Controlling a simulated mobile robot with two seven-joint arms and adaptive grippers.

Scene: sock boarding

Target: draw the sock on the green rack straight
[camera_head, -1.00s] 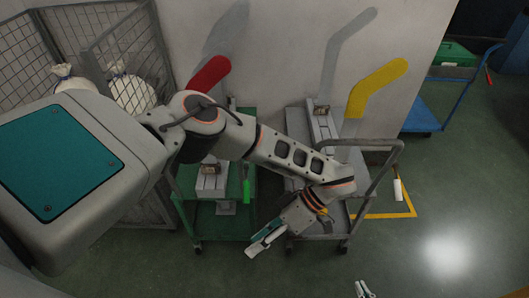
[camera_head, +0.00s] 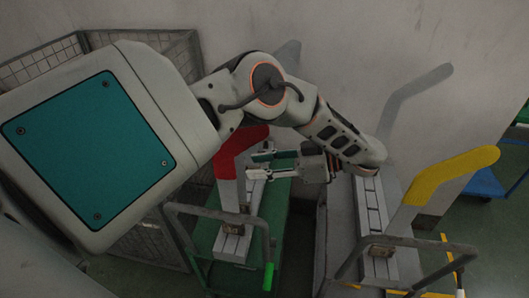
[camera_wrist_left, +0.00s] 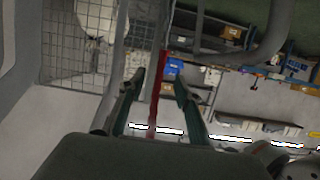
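A red sock (camera_head: 232,152) is drawn over the top of an upright pale board (camera_head: 230,197) on the green rack (camera_head: 203,238). It covers the bent toe end and the upper leg; the lower board is bare. My left gripper (camera_head: 253,166) is open, its fingers pointing left at the sock's height. In the left wrist view the gripper (camera_wrist_left: 159,88) shows its two fingers apart, with the red sock (camera_wrist_left: 154,100) seen edge-on as a thin strip between them. I see a gap on both sides of the strip. My right gripper is not in view.
A grey rack (camera_head: 333,240) stands right of the green one, with a yellow sock (camera_head: 450,175) on its board. A wire cage (camera_head: 180,55) stands at the left by the wall. A blue cart (camera_head: 485,185) stands far right. Metal handle rails rise in front of both racks.

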